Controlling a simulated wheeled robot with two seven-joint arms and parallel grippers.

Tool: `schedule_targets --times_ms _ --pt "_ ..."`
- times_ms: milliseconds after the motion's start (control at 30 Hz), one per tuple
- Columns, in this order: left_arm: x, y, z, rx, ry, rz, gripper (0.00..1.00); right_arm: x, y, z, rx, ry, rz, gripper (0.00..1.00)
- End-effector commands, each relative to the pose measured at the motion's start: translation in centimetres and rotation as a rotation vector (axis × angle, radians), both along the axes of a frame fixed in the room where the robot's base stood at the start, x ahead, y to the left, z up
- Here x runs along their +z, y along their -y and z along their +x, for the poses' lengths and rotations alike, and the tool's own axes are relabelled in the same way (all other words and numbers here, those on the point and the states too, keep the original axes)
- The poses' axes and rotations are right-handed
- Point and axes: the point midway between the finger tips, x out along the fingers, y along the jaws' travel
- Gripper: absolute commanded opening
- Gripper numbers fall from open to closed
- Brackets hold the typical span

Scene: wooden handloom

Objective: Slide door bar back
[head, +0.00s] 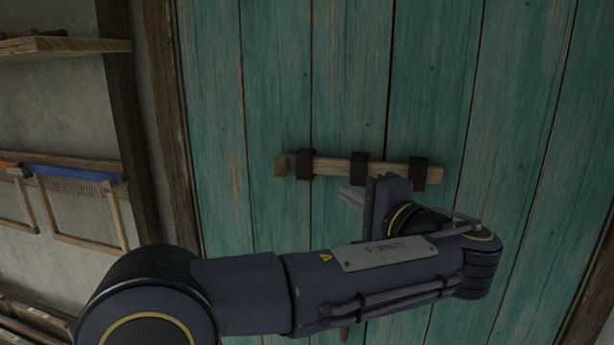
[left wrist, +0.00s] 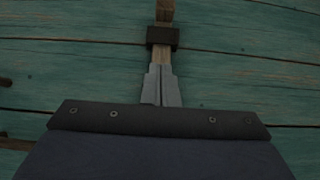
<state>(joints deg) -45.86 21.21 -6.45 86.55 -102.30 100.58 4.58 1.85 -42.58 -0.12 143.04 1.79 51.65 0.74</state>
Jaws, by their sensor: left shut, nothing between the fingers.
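The wooden door bar (head: 333,167) lies nearly level across the teal plank door (head: 278,75). It passes through dark brackets, with a raised block at its left end and its right end just past the right bracket (head: 420,173). My left gripper (head: 345,196) is in front of the door, just below the bar between the left and middle brackets. In the left wrist view its fingers (left wrist: 161,85) are shut together, with the bar (left wrist: 165,12) and one bracket (left wrist: 162,37) beyond the tips. I cannot tell whether the fingers touch the bar. My right gripper is not in view.
A wooden shelf (head: 65,46) is on the wall at upper left. A small loom frame (head: 85,212) with a blue top strip hangs below it. A dark door post (head: 165,120) stands left of the door. The door above the bar is clear.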

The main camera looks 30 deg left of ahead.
Motion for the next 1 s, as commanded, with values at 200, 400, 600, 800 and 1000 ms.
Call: schedule_targets --times_ms 200,400,600,800,1000 --pt "0.2 -2.0 1.1 0.005 -0.002 -0.001 0.00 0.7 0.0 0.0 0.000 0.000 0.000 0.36" --pt "0.3 -5.7 3.3 0.006 -0.004 0.000 0.00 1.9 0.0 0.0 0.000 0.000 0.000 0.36" --pt "0.2 -9.1 5.3 0.004 -0.003 -0.002 0.00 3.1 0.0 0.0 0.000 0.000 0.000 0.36" --pt "0.1 -11.7 4.4 0.002 -0.003 -0.002 0.00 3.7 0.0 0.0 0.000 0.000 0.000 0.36" --pt "0.0 -12.4 4.2 0.000 -0.002 -0.002 0.00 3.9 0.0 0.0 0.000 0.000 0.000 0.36"
